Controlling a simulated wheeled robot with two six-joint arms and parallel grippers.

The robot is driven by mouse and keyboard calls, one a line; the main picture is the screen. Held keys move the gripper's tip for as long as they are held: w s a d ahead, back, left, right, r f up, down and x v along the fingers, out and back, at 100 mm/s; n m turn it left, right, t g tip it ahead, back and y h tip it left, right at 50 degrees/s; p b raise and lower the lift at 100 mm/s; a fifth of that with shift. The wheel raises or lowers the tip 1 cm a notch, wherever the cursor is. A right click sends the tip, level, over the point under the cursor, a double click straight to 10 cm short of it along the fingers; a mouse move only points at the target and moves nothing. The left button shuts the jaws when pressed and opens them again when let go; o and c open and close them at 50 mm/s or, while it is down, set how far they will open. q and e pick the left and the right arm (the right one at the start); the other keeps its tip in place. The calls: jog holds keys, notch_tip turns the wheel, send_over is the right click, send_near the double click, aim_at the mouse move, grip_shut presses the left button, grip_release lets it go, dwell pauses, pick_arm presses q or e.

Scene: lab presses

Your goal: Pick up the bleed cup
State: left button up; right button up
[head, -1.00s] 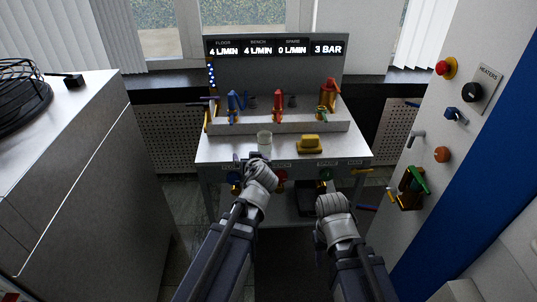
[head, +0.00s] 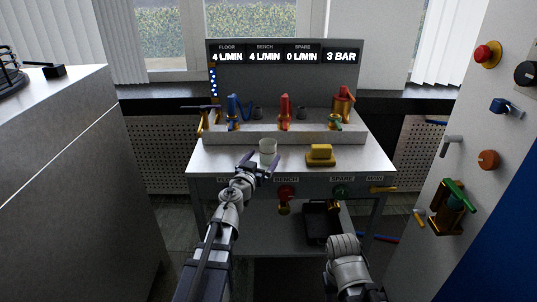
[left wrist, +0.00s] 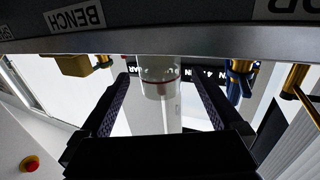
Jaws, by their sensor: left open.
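The bleed cup (head: 268,147) is a clear, pale cup standing upright near the front edge of the grey bench (head: 215,162). My left gripper (head: 260,162) is open just in front of the cup, its two dark fingers pointing at it. In the left wrist view the cup (left wrist: 158,85) shows upside down between the two finger tips of the left gripper (left wrist: 160,90), and I cannot tell whether they touch it. My right arm shows low in the head view, but its finger tips are hidden.
A yellow block (head: 320,154) sits to the right of the cup. Behind stand blue (head: 234,108) and red (head: 285,110) valves below a display panel (head: 285,60). A black bin (head: 322,222) is on the lower shelf. A cabinet with knobs (head: 488,160) stands at right.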

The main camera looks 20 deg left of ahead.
pick_arm(q)
jog(key=shift+w+d, duration=0.2)
jog(key=shift+w, duration=1.7)
jog(key=shift+w+d, duration=0.15)
jog(key=shift+w, duration=1.7)
jog(key=shift+s, duration=0.1)
jog(key=c, duration=1.3)
jog(key=shift+r, duration=0.25)
pick_arm(e)
jog(key=shift+r, duration=0.2)
